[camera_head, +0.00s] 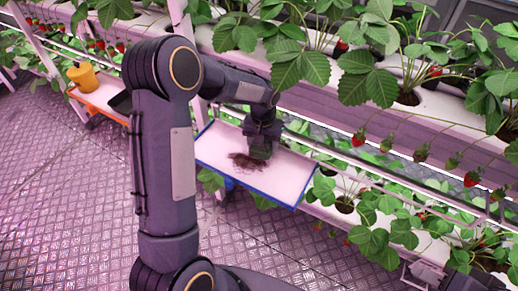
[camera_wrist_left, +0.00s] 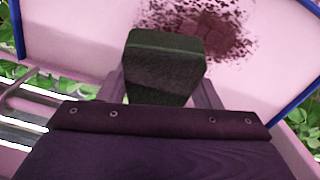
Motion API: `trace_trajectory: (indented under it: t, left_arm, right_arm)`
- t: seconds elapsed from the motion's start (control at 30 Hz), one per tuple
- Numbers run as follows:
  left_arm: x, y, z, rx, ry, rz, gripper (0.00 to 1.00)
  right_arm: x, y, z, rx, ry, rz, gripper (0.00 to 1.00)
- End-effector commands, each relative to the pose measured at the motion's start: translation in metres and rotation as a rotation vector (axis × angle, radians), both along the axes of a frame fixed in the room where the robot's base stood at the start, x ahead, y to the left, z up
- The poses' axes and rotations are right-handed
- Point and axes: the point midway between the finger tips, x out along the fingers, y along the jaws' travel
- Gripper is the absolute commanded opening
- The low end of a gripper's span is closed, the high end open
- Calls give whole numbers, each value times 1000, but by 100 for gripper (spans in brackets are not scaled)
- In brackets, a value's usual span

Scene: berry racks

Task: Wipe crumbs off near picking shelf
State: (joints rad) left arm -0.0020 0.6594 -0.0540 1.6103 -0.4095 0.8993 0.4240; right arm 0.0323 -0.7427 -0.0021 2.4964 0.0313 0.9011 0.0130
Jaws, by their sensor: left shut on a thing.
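The picking shelf (camera_head: 225,147) is a pale tray with a blue rim, set against the rack. Dark brown crumbs (camera_head: 243,160) lie in a patch near its middle. They also show in the left wrist view (camera_wrist_left: 205,22), just beyond the gripper. My left gripper (camera_head: 262,145) is over the shelf, at the right side of the crumbs. It is shut on a dark green sponge-like block (camera_wrist_left: 165,65), which shows between the fingers in the left wrist view. I cannot tell whether the block touches the shelf.
Strawberry plants (camera_head: 368,75) with hanging berries overhang the shelf from behind and right. The metal floor (camera_head: 65,190) at the left is clear.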

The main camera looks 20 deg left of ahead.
Motion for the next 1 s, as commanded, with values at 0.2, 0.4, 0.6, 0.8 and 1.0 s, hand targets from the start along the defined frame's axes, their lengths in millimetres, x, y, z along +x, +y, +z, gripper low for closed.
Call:
trace_trajectory:
  t: [0.2,0.4,0.6,0.8,1.0]
  left_arm:
    - [4,1,0,0,0,1,21]
    - [5,14,2,0,0,3,21]
    - [6,29,2,-1,0,2,21]
    - [-3,31,2,0,0,0,21]
    - [-20,32,3,0,-1,0,21]
  right_arm:
    - [0,0,1,0,0,0,36]
    - [0,0,3,0,0,0,36]
    - [0,0,5,0,0,0,36]
    - [0,0,2,0,0,0,36]
    - [0,0,-1,0,0,0,36]
